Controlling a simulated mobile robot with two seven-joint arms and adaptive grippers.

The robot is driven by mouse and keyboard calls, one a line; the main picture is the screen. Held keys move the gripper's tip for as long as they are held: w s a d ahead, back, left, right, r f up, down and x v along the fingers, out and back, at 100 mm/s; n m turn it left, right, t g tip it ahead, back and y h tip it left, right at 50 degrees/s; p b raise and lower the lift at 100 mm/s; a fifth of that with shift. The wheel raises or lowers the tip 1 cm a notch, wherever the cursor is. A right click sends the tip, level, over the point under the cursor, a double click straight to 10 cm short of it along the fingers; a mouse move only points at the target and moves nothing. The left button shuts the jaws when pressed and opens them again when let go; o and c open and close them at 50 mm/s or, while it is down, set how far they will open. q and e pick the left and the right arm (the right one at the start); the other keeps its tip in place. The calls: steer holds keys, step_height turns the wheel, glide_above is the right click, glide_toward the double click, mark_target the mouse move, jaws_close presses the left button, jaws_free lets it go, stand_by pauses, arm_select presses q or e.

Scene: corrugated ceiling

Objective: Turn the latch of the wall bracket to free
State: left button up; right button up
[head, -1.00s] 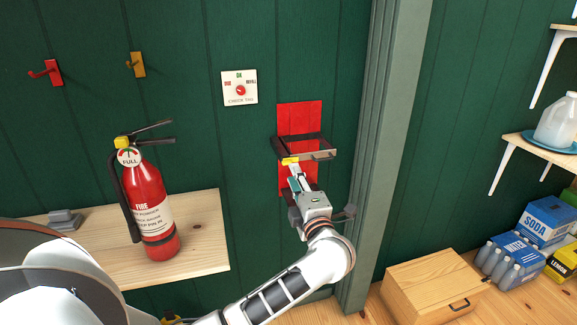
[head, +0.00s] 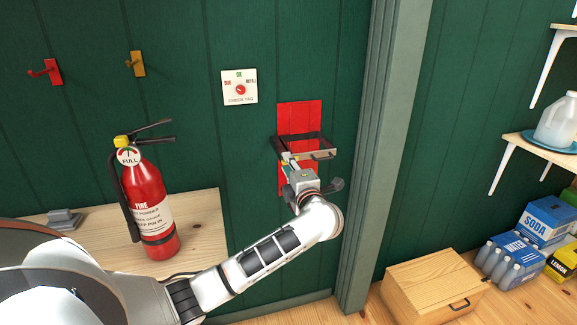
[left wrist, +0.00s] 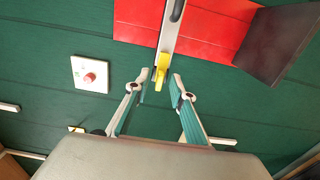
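The wall bracket has a red back plate (head: 298,117) and a dark frame (head: 318,153) on the green wall. In the left wrist view its red plate (left wrist: 215,38) and a grey bar (left wrist: 172,32) show. A small yellow latch (left wrist: 161,72) hangs down at the end of that bar. My left gripper (head: 289,163) is at the lower left of the bracket frame and mostly covers the latch in the head view. In the left wrist view its fingers (left wrist: 160,84) are open, with the latch tip at the gap between the fingertips. My right gripper is out of view.
A red fire extinguisher (head: 147,200) stands on a wooden shelf (head: 205,225) at the left. A check-tag dial (head: 240,88) is on the wall left of the bracket. A green post (head: 375,170) rises right of it. A wooden box (head: 430,290) sits at lower right.

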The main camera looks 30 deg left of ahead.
arm_select(q)
jaws_close()
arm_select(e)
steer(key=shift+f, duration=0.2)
arm_select(q)
steer(key=shift+f+n+b, duration=0.1)
steer(key=shift+n+b, duration=4.7)
steer(key=shift+n, duration=4.1)
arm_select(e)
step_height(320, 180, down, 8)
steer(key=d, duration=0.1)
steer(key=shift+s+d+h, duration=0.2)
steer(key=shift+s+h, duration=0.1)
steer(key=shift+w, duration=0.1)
